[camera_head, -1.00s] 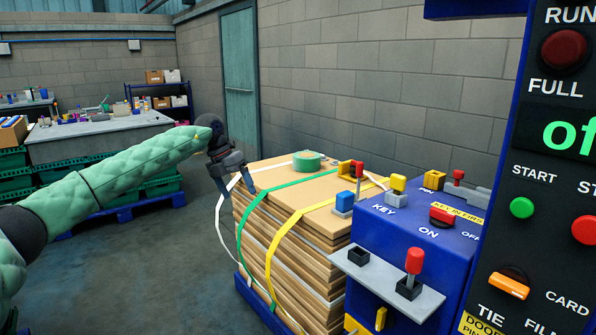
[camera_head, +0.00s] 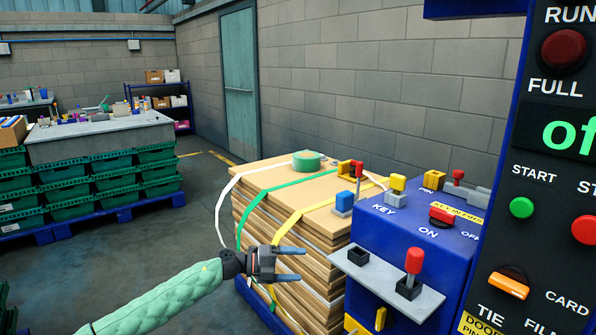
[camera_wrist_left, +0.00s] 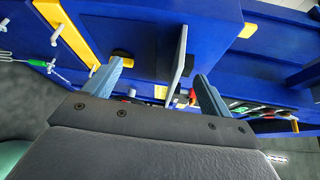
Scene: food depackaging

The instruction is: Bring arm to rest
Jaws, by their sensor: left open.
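My left gripper (camera_head: 291,264) is open and empty in the head view. Its arm comes in from the bottom left in a green quilted sleeve. The fingers point right, in front of the side of the cardboard stack (camera_head: 290,232) and left of the blue machine's grey shelf (camera_head: 425,304). In the left wrist view both blue-grey fingertips (camera_wrist_left: 158,82) are spread wide with nothing between them but the blue machine (camera_wrist_left: 150,28) beyond. My right gripper is in neither view.
The blue control box (camera_head: 400,235) carries switches and a red-knobbed lever (camera_head: 414,262). A black control panel (camera_head: 545,200) stands at the right. A green tape roll (camera_head: 308,161) lies on the strapped stack. Green crates (camera_head: 110,170) stand at the left. The floor between crates and stack is clear.

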